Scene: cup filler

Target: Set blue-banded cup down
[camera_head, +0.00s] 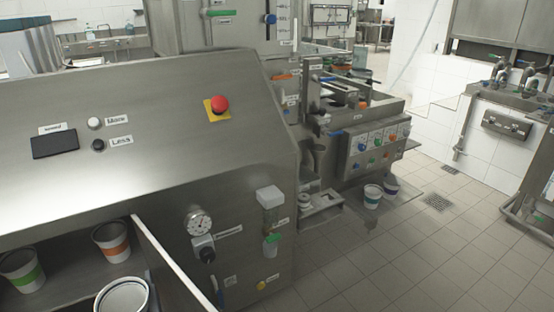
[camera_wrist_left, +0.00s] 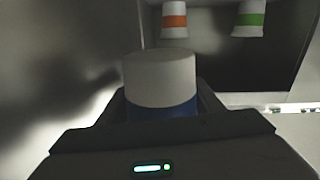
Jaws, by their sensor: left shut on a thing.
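The blue-banded cup (camera_wrist_left: 160,82) is white with a blue band and sits between the fingers of my left gripper (camera_wrist_left: 162,108), which is shut on it. In the head view a white cup (camera_head: 121,297) shows at the bottom edge, cut off by the frame; its band is hidden, and it appears to be this held cup. It is in front of the open compartment (camera_head: 70,272). Whether its base touches a surface cannot be seen. My right gripper is not in view.
An orange-banded cup (camera_head: 112,241) and a green-banded cup (camera_head: 22,270) stand inside the compartment. A panel edge (camera_head: 172,265) bounds its right side. A green-banded cup (camera_head: 372,196) and a dark-blue-banded cup (camera_head: 390,187) stand by the machine at right.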

